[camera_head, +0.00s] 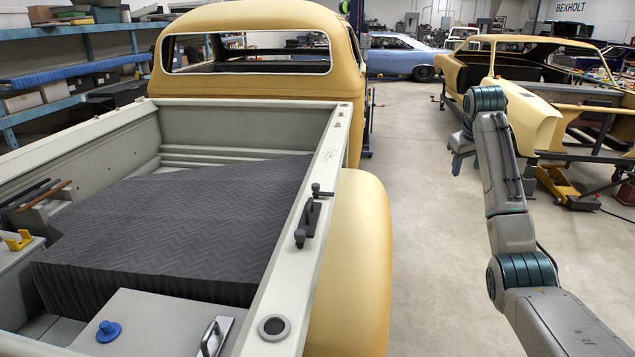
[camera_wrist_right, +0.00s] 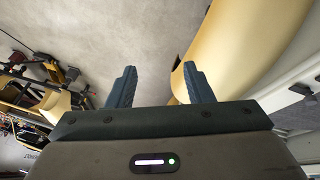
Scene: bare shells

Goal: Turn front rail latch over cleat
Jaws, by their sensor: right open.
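A dark metal latch fitting (camera_head: 309,218) sits on top of the pale right-hand bed rail (camera_head: 291,258) of the yellow pickup. It has a rounded knob at its near end and a short crosspiece at its far end. I cannot clearly tell the latch from its cleat at this size. My right gripper (camera_head: 460,160) hangs over the floor to the right of the truck, well apart from the fitting. In the right wrist view my right gripper (camera_wrist_right: 159,68) has its fingers spread, with nothing between them. My left gripper is out of view.
The yellow rear fender (camera_head: 350,265) bulges outside the rail. A ridged dark load (camera_head: 180,220) and a box lid with a blue knob (camera_head: 108,331) fill the bed. A yellow car shell (camera_head: 525,115) stands at right. The concrete floor between is clear.

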